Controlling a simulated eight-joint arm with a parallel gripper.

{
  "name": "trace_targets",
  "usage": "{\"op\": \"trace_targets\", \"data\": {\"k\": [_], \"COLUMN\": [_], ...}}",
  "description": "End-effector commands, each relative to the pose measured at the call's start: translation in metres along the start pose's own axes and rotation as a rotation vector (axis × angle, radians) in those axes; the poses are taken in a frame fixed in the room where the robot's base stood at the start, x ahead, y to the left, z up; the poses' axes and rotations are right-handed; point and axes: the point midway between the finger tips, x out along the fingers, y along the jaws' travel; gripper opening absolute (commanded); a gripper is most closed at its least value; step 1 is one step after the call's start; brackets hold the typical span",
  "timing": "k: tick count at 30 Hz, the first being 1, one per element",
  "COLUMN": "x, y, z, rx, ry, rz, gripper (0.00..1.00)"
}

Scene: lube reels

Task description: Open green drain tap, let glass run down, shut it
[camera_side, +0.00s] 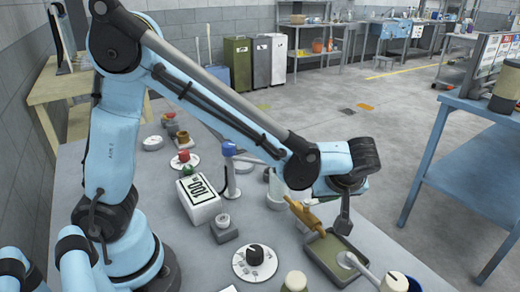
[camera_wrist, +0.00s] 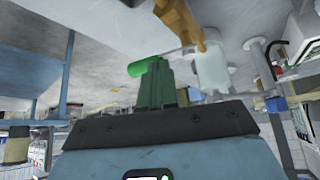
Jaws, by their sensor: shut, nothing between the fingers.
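My gripper (camera_side: 343,224) points down over the right part of the bench, with its fingers shut and empty. In the wrist view its fingers (camera_wrist: 158,66) look dark green, and a brighter green cylindrical handle (camera_wrist: 143,68), seemingly the drain tap's, lies at their tips. I cannot tell whether they touch. A pale, translucent glass-like cylinder (camera_wrist: 212,72) stands just right of the fingers there; its fluid level cannot be read. In the side view the green handle is not visible, seemingly hidden by my gripper or arm.
An orange-brown part (camera_side: 304,214) leans close to my gripper, above an olive-coloured tray (camera_side: 322,262). A white box marked 100 (camera_side: 199,200), a black dial (camera_side: 255,252) and a blue-topped post (camera_side: 229,150) stand to the left. The bench around the dial is partly clear.

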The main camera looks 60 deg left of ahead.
Motion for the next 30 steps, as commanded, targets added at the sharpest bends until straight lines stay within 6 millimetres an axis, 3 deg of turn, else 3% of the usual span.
{"op": "trace_targets", "data": {"k": [8,24,30], "x": [-0.011,-0.107,-0.131], "y": [0.002,0.015,0.018], "z": [0.0,-0.001,-0.002], "rx": [0.002,0.002,0.001], "ry": [0.0,0.0,0.0], "rz": [0.001,0.001,0.001], "gripper": [0.0,0.0,0.0]}}
